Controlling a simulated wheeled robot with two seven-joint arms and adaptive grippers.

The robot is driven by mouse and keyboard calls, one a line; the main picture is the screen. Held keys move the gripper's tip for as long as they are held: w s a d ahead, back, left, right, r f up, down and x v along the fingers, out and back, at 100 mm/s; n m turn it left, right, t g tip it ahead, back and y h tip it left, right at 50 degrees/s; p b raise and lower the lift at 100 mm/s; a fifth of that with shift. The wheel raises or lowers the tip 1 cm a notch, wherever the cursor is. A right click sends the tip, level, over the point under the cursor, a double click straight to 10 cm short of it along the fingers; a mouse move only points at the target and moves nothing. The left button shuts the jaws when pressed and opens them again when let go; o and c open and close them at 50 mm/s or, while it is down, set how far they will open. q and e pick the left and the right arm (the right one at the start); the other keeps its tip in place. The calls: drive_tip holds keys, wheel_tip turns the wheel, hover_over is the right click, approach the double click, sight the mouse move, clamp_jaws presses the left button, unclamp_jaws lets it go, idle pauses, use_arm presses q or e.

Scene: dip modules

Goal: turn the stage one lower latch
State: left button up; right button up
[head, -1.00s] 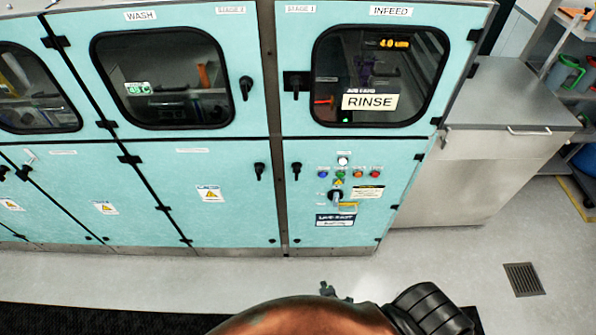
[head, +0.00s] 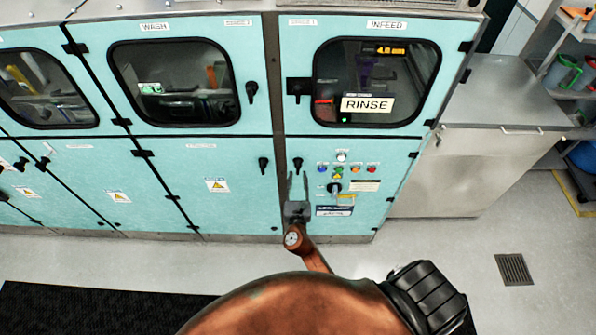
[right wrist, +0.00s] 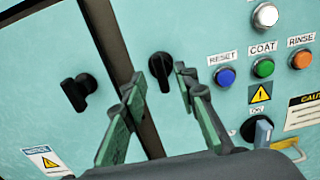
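The stage one lower latch (head: 297,161) is a small black handle at the upper left of the lower right cabinet door, under the stage 1 label. In the right wrist view the latch (right wrist: 160,68) has a round head and a lever pointing down. My right gripper (head: 298,178) is open and points at the door just below the latch. In the right wrist view its green-padded fingers (right wrist: 160,84) lie on either side of the lever in the picture. I cannot tell whether they touch it. My left gripper is not in view.
A similar black latch (head: 263,163) sits left of the door post. Buttons (head: 339,169) and a rotary switch (head: 334,187) are right of the gripper. Above is the upper door latch (head: 297,88). Open floor lies in front; a steel counter (head: 455,170) stands at right.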

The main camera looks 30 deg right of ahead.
sight(298, 171)
drive_tip(key=shift+x, duration=1.2)
drive_tip(key=shift+w+d, duration=0.1)
drive_tip(key=shift+w, duration=0.2)
drive_tip(key=shift+w+d, duration=0.15)
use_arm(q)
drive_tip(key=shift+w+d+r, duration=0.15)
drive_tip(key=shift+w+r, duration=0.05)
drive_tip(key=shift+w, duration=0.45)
use_arm(e)
clamp_jaws()
